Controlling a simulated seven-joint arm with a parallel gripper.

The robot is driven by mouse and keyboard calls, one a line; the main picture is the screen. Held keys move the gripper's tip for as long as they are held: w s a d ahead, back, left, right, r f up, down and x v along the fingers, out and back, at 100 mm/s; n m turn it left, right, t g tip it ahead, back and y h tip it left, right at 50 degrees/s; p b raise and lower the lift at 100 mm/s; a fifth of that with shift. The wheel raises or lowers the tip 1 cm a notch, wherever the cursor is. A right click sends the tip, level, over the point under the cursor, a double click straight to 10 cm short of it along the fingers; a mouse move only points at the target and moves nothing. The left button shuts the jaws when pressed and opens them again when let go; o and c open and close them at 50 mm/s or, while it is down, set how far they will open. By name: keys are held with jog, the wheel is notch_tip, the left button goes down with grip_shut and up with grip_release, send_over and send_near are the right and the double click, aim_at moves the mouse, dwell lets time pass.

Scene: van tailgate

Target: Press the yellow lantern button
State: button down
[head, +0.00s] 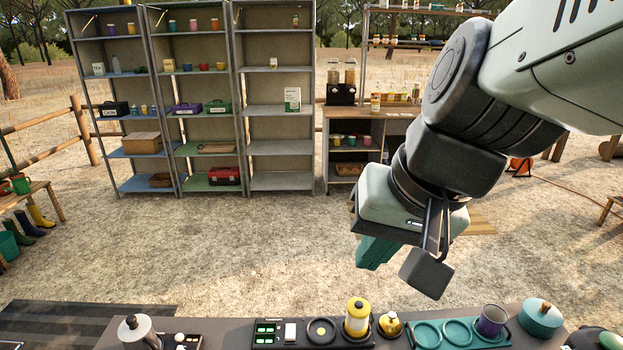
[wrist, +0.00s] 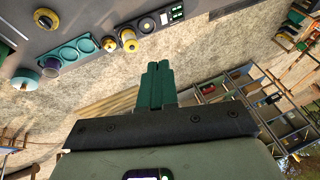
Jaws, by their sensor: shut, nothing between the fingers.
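My gripper (head: 374,254) has teal fingers, shut together and empty. It hangs in the air above and beyond the lantern, apart from it. In the wrist view, the fingertips (wrist: 158,68) are side by side and touch nothing.
Right are a brass domed object (head: 390,325), a teal tray (head: 426,335), a purple mug (head: 492,320) and a teal pot (head: 540,318). Shelves (head: 193,100) stand far behind open ground.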

jog(key=w+a+f+m+y, duration=0.2)
jog(key=w+f+m+y, duration=0.15)
jog(key=w+m, duration=0.2)
jog(key=m+t, duration=0.3)
jog(key=m, duration=0.9)
send_over(362, 309)
notch_tip(362, 309, down, 15)
jog(key=shift+f, duration=0.15)
jog(key=shift+f, duration=4.4)
jog(key=shift+f, duration=0.4)
